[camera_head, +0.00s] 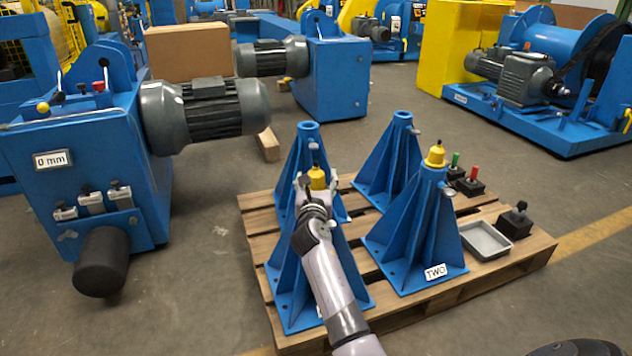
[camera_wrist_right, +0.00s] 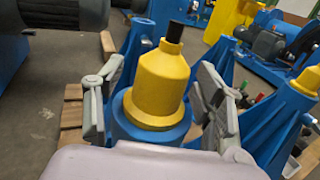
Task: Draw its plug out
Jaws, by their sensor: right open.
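A yellow plug (camera_head: 317,178) with a black knob on top sits in the top of the front-left blue stand (camera_head: 290,285). In the right wrist view the plug (camera_wrist_right: 157,88) rises upright from the stand's round blue collar. My right gripper (camera_head: 316,184) is open, with one finger on each side of the plug. Gaps show between plug and fingers in the wrist view. The lower front of this stand is partly hidden by my right arm. Another yellow plug (camera_head: 436,156) sits in the stand labelled TWO (camera_head: 420,235). My left gripper is not in view.
Two more blue stands (camera_head: 390,160) are behind on the wooden pallet (camera_head: 515,265). A grey tray (camera_head: 486,240) and several small black blocks with coloured knobs (camera_head: 514,220) lie at its right. A blue machine marked 0 mm (camera_head: 80,190) stands left, with open floor between.

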